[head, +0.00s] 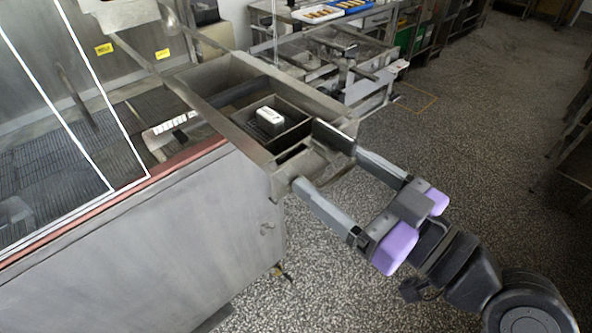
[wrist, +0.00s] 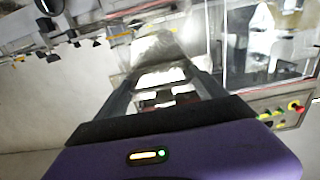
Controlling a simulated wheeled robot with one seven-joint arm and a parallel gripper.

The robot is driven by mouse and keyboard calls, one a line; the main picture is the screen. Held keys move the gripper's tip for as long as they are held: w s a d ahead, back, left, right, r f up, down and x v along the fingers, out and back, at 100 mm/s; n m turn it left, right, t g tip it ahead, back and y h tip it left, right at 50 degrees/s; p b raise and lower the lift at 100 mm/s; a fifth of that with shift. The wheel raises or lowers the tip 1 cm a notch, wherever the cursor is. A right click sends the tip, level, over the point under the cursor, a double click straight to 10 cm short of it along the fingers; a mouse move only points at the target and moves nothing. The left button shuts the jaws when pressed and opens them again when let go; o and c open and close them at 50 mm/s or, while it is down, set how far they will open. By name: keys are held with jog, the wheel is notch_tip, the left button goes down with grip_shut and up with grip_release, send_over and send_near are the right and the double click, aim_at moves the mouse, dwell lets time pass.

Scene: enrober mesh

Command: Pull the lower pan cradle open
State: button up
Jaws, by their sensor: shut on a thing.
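The pan cradle (head: 243,103) is a grey metal open-topped frame at the end of the machine, upper middle of the head view. A dark box-like compartment in it holds a small white-topped block (head: 269,117). My gripper (head: 325,168) reaches in from the lower right, its two long grey fingers set wide on either side of the cradle's near end. It is shut on that end part. In the wrist view the fingers of my gripper (wrist: 163,78) run forward to metal parts between them. The exact contact is too small and blurred to tell.
The enrober's steel body (head: 150,245) with clear panels and a mesh belt (head: 50,180) fills the left. A metal rack with trays (head: 330,12) stands behind. The speckled floor (head: 470,130) to the right is open. A control panel with buttons (wrist: 285,115) shows in the wrist view.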

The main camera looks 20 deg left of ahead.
jog(key=shift+s+b+v, duration=0.15)
jog(key=shift+v, duration=0.8)
jog(key=shift+s+b+v, duration=0.15)
jog(key=shift+v, duration=0.85)
jog(key=shift+a, duration=0.15)
jog(key=o, duration=1.8)
jog(key=shift+w+d, duration=0.15)
jog(key=shift+d, duration=0.05)
jog(key=b+v, duration=0.1)
jog(key=v, duration=0.6)
jog(key=shift+d, duration=0.4)
jog(key=shift+r, duration=0.1)
